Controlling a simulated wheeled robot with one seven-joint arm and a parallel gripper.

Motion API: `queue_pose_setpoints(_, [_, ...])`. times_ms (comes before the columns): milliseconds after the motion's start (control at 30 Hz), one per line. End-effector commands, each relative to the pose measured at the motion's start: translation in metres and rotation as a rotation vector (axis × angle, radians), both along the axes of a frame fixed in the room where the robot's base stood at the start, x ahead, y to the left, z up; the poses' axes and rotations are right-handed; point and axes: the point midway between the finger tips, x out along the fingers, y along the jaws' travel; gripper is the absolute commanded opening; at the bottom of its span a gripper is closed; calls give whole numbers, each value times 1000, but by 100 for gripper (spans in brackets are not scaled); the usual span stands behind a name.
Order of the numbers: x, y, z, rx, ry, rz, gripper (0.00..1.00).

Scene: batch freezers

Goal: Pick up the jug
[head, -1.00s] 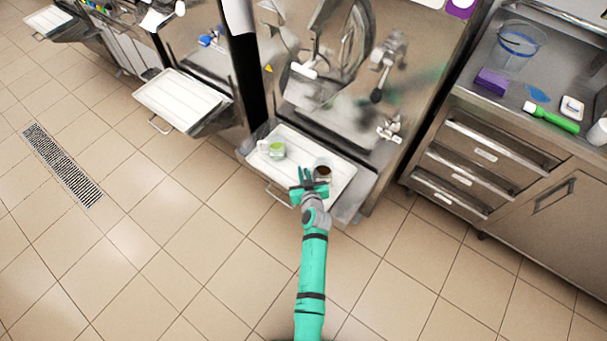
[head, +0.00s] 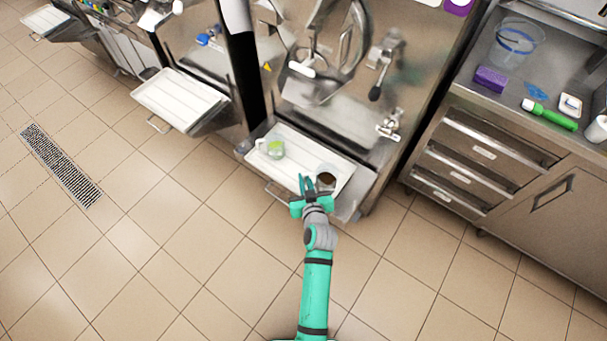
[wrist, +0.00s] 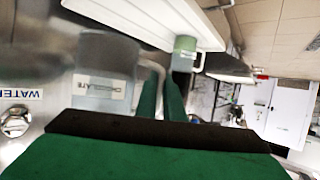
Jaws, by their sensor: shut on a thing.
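The jug (head: 326,179) with dark brown contents is at the right front of the white tray (head: 300,149) under the machine. In the wrist view the same jug (wrist: 92,70) is grey and translucent, with a label reading CHOCOLATE. My gripper (head: 307,184) is at its left side, shut on its handle; the fingers (wrist: 160,85) partly hide the grip. A second jug (head: 275,148), with green contents, stands on the left of the tray and also shows in the wrist view (wrist: 185,52). Whether the held jug clears the tray is hard to tell.
The machine front (head: 325,125) rises behind the tray, with a lever (head: 375,92) above. Another empty tray (head: 180,98) sticks out to the left. A drawer cabinet (head: 480,165) stands to the right. The tiled floor in front is clear.

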Motion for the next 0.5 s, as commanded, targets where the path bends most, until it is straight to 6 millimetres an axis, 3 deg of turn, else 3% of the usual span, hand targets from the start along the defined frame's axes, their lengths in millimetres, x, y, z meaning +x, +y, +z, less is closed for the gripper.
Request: queue_pose_setpoints(500, [-42, -3, 20, -1, -2, 1, 0])
